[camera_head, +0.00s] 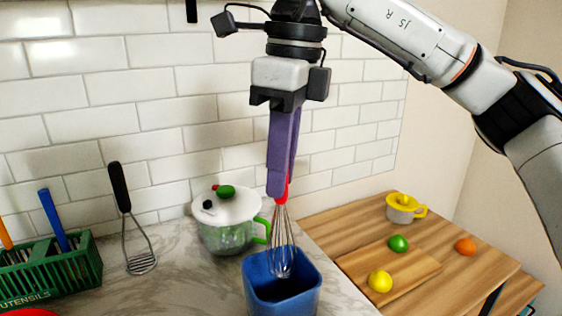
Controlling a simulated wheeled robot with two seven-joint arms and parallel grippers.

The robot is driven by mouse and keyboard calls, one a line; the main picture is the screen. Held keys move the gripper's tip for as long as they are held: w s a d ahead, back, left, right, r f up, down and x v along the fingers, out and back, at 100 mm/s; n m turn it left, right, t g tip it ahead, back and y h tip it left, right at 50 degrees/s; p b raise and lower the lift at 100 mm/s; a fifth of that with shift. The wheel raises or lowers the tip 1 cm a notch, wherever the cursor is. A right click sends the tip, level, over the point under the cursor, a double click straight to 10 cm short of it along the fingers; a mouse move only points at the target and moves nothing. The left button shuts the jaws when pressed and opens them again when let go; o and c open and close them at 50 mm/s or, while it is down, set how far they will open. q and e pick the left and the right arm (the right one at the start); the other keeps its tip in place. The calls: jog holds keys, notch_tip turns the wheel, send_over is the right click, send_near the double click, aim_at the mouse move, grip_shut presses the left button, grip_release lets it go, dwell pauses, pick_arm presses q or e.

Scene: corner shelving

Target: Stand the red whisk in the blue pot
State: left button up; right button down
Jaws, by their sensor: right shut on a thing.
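The red whisk (281,240) hangs upright, wires down, with its red handle in my right gripper (280,192). The purple fingers are shut on the handle and hide most of it. The blue pot (283,295) stands on the marble counter directly below, a square open container. The lower wires of the whisk overlap the pot's opening and back rim in the picture. I cannot tell whether the whisk touches the pot's floor. My left gripper is not in view.
A lidded glass pot with green handle (226,232) stands close behind the blue pot. A masher (128,220) leans on the tiled wall beside a green utensil basket (60,275). A wooden table at right holds a yellow-lidded cup (403,208), lime (398,243), lemon (380,281) and orange (465,246).

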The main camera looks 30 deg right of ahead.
aim_at(282, 201)
jog(key=shift+f+b, duration=1.55)
jog(key=shift+f, duration=1.25)
